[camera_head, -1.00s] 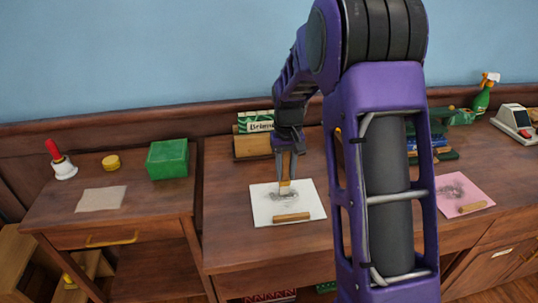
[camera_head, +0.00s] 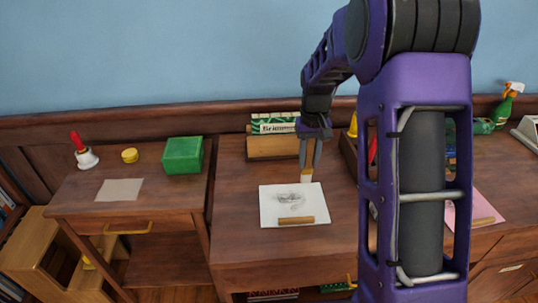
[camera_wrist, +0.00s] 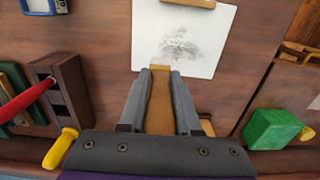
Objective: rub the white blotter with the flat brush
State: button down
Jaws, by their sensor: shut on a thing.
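The white blotter (camera_head: 270,219) lies flat on the desk with a grey smudge (camera_head: 291,199) in its middle and a wooden strip (camera_head: 297,221) along its near edge. My gripper (camera_head: 312,164) is shut on the flat brush (camera_head: 306,175), which points down at the blotter's far edge. In the wrist view the brush's tan handle (camera_wrist: 160,108) lies between the fingers. Its tip overlaps the edge of the white blotter (camera_wrist: 221,42), clear of the smudge (camera_wrist: 180,45). I cannot tell whether the tip touches the sheet.
A pink sheet (camera_head: 459,216) is partly hidden behind my arm. A wooden box with books (camera_head: 275,146) stands behind the blotter. The left table holds a bell (camera_head: 84,152), yellow tin (camera_head: 130,155), green box (camera_head: 184,156) and beige cloth (camera_head: 119,190). Desk left of the blotter is clear.

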jog(key=shift+r+p, duration=0.6)
jog(key=shift+r, duration=0.55)
